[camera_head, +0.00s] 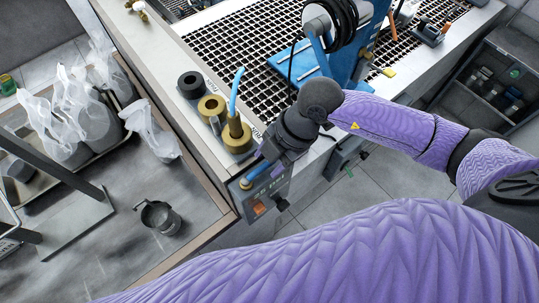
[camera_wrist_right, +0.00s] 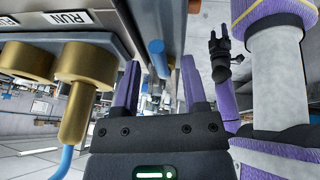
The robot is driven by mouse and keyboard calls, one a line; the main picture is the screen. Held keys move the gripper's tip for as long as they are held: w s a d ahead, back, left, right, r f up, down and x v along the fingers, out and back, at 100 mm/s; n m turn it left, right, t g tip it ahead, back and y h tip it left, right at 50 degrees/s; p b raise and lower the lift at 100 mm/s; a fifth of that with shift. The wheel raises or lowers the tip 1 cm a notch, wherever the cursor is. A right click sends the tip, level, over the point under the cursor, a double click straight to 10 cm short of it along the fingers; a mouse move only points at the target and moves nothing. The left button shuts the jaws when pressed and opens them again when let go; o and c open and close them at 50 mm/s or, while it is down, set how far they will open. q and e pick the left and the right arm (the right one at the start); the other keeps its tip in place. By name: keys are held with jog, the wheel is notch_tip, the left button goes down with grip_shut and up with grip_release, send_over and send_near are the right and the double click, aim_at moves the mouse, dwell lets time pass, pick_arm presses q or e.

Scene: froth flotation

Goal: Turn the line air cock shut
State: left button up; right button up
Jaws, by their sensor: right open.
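A small blue lever (camera_head: 260,178), seemingly the line air cock's handle, sits on a grey panel (camera_head: 277,187) on the bench's front side. The panel's lettering is partly hidden. My right gripper (camera_head: 262,160) is beside the lever, pointing down at it. In the right wrist view, its two purple fingers (camera_wrist_right: 160,75) are apart, and the blue lever (camera_wrist_right: 158,58) shows between their tips. I cannot tell whether either finger touches it. The cock's body is mostly hidden. A small dark gripper (camera_wrist_right: 222,52) in the right wrist view appears to be my left one; its jaws are unclear.
A brass fitting (camera_head: 236,133) with a blue hose (camera_head: 236,90) stands close behind my right gripper, next to a brass ring (camera_head: 211,105) and a black ring (camera_head: 191,84). An orange switch (camera_head: 259,208) is just below the lever. A dark pot (camera_head: 160,217) stands lower left.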

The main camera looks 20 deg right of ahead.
jog(key=shift+a+f, duration=0.1)
jog(key=shift+f, duration=0.05)
grip_shut()
dwell(1.4)
